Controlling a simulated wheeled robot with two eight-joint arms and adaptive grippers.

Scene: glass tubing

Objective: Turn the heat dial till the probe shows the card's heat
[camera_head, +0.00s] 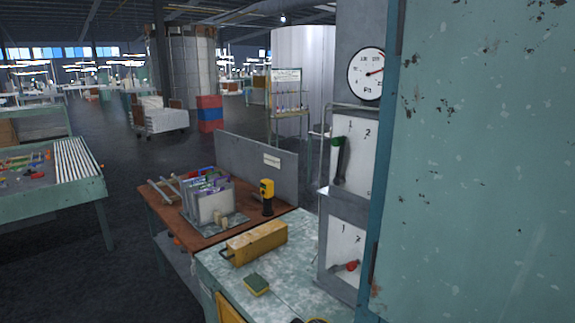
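A yellow and black hand-held device (267,197), perhaps the probe, stands upright on the brown bench; its display is too small to read. A small white card (272,160) is on the grey panel behind it; its writing cannot be read. A round white gauge (366,74) with a red needle is on the grey cabinet. Below it a green-handled lever (341,160) sits on a white plate marked 1 and 2. Lower down, a red-handled lever (348,266) sits on a similar plate. I cannot tell which is the heat dial.
A large teal panel (490,150) fills the right side close by. A yellow box (257,242) and a sponge (256,285) lie on the speckled bench (300,262). A rack of plates (213,203) stands on the brown bench (165,212).

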